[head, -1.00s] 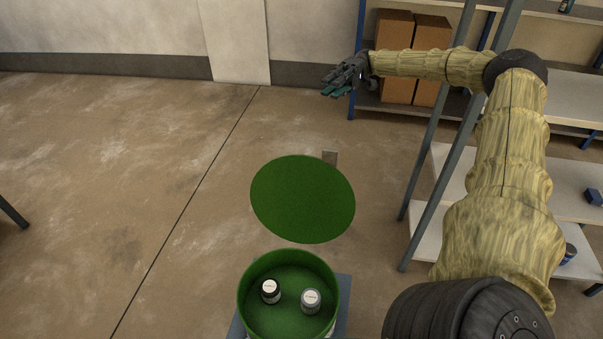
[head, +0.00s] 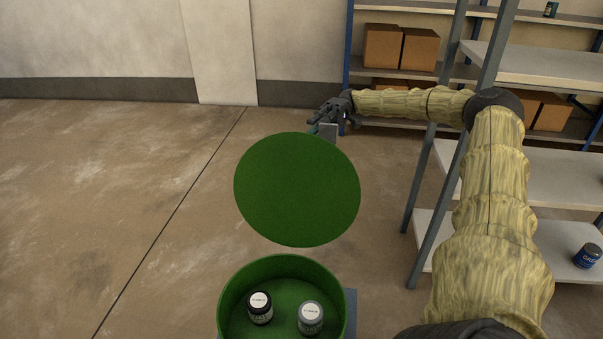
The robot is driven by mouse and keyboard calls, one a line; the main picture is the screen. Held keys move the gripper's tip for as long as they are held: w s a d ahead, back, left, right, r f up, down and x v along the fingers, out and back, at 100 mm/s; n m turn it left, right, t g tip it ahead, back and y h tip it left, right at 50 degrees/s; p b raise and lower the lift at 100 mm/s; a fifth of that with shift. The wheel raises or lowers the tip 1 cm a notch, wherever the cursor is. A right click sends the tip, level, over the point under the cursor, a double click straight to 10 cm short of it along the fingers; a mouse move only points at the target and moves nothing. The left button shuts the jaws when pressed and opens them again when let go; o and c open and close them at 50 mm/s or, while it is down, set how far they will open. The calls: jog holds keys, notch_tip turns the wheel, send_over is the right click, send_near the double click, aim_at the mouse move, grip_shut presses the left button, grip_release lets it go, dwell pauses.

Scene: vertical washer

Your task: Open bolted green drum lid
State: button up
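The round green lid (head: 297,190) stands raised above and behind the green drum (head: 284,262), clear of its mouth. The drum is open at the top, and two small jars with white tops, one dark (head: 260,308) and one grey (head: 311,318), stand inside it. A small grey tab (head: 328,131) shows at the lid's far edge. My gripper (head: 322,119) is just beyond the lid's far edge, near this tab. Whether it touches the tab or lid, and whether its fingers are apart, I cannot tell.
A metal shelf rack (head: 548,168) stands close on the right, beside my arm. Cardboard boxes (head: 400,47) sit on shelving against the back wall. A blue can (head: 587,256) stands on a lower shelf at right. The concrete floor (head: 120,200) on the left is clear.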

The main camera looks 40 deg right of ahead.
aim_at(300, 155)
jog(key=shift+d+f+b, duration=0.1)
jog(key=shift+f+b, duration=1.15)
jog(key=shift+f, duration=0.75)
jog(key=shift+b+x, duration=0.75)
jog(key=shift+x, duration=4.65)
jog(key=shift+r, duration=0.1)
jog(key=shift+c, duration=0.3)
grip_shut()
